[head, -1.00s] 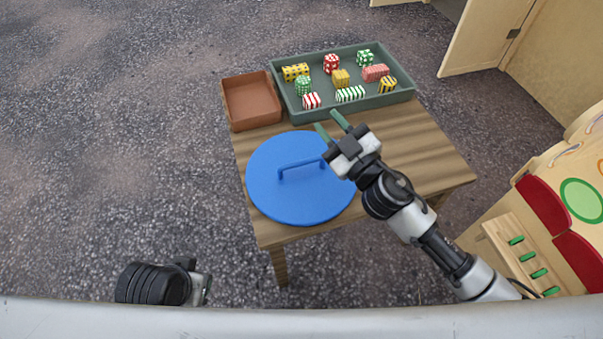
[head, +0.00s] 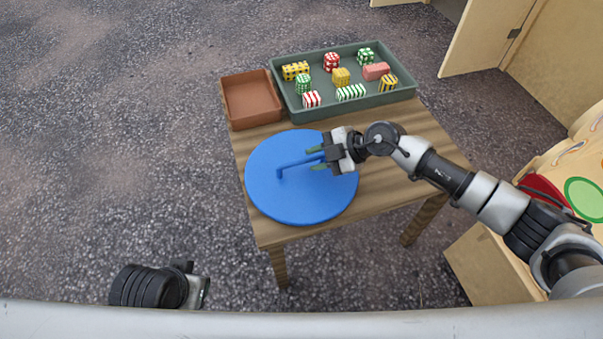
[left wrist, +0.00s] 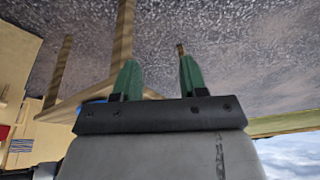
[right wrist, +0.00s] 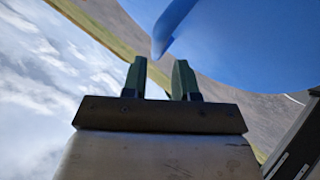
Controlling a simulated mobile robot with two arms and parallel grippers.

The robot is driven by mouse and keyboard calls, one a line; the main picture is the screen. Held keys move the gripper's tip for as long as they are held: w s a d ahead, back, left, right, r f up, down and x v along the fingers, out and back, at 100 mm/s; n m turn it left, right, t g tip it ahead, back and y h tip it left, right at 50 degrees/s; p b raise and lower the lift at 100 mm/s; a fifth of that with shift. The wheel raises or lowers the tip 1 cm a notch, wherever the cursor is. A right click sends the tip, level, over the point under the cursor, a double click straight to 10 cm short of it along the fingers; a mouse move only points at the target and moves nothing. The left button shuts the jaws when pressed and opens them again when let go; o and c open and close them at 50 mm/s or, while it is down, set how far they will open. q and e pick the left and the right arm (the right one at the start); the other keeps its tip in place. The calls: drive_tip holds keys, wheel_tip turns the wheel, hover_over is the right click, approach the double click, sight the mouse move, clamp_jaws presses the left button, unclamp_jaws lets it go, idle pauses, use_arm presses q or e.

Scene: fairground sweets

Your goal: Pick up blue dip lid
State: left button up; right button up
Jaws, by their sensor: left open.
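The blue dip lid (head: 300,205), a large round disc with a bar handle (head: 292,166) on top, lies flat on the wooden table. It fills the upper right of the right wrist view (right wrist: 240,45). My right gripper (head: 314,159) is over the lid's right part, pointing left, its fingers on either side of the handle's line near its right end. In the right wrist view its fingers (right wrist: 159,75) are apart, and contact with the handle cannot be told. My left gripper (head: 206,291) is low at the front left, away from the table; its fingers (left wrist: 157,75) are apart and empty.
A green tray (head: 400,94) with several patterned sweets (head: 341,77) stands at the table's back. An empty brown tray (head: 252,98) stands left of it. The table's right part (head: 415,165) is bare beneath my right arm. A wooden stall (head: 570,70) stands at the right.

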sight(303, 160)
drive_tip(key=shift+w+a+f, duration=0.1)
drive_tip(key=shift+a+f, duration=0.15)
drive_tip(key=shift+a, duration=0.05)
drive_tip(key=shift+w+a+f+b, duration=0.15)
drive_tip(key=shift+a+f+b, duration=0.3)
drive_tip(key=shift+b, duration=0.15)
drive_tip(key=b+x, duration=0.1)
drive_tip(key=x, duration=0.1)
drive_tip(key=shift+w+a+f, duration=0.1)
drive_tip(key=shift+w+a, duration=0.1)
drive_tip(key=shift+a, duration=0.1)
drive_tip(key=shift+a+f, duration=0.1)
drive_tip(key=shift+a, duration=0.1)
use_arm(q)
drive_tip(key=w+d+t+h, duration=0.1)
drive_tip(key=w+d+t, duration=0.1)
drive_tip(key=w+t, duration=0.2)
drive_tip(key=shift+w+r, duration=0.3)
drive_tip(key=shift+w, duration=0.55)
use_arm(e)
drive_tip(key=shift+c, duration=0.3)
clamp_jaws()
